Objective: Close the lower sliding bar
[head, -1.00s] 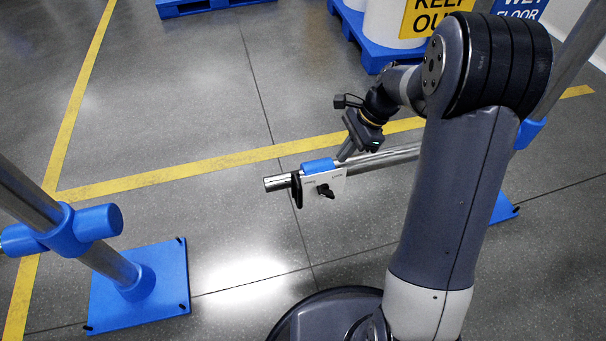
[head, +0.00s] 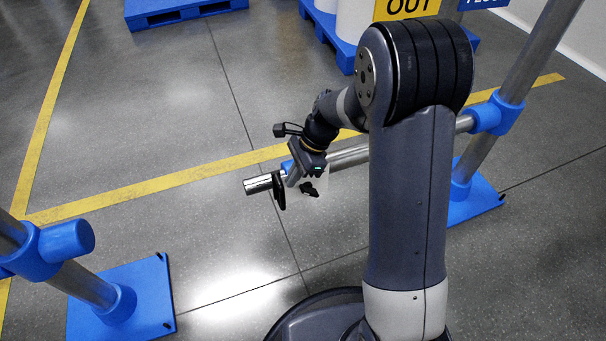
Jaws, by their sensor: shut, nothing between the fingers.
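The lower sliding bar (head: 350,156) is a steel tube held in a blue clamp (head: 484,117) on the right post. Its free end (head: 257,184) points left, apart from the blue socket (head: 66,240) on the left post. A white plate with a black latch (head: 309,188) and a blue sleeve sit near the bar's free end, partly hidden by my gripper. My gripper (head: 291,182) is shut and empty. It is at the bar beside the plate and black ring; I cannot tell whether it touches them.
The left post's blue foot (head: 125,300) and the right post's blue foot (head: 472,196) stand on the grey floor. Yellow tape (head: 160,183) crosses the floor behind the bar. Blue pallets (head: 178,12) and a yellow sign (head: 405,8) are at the back. Floor between the bar end and left post is clear.

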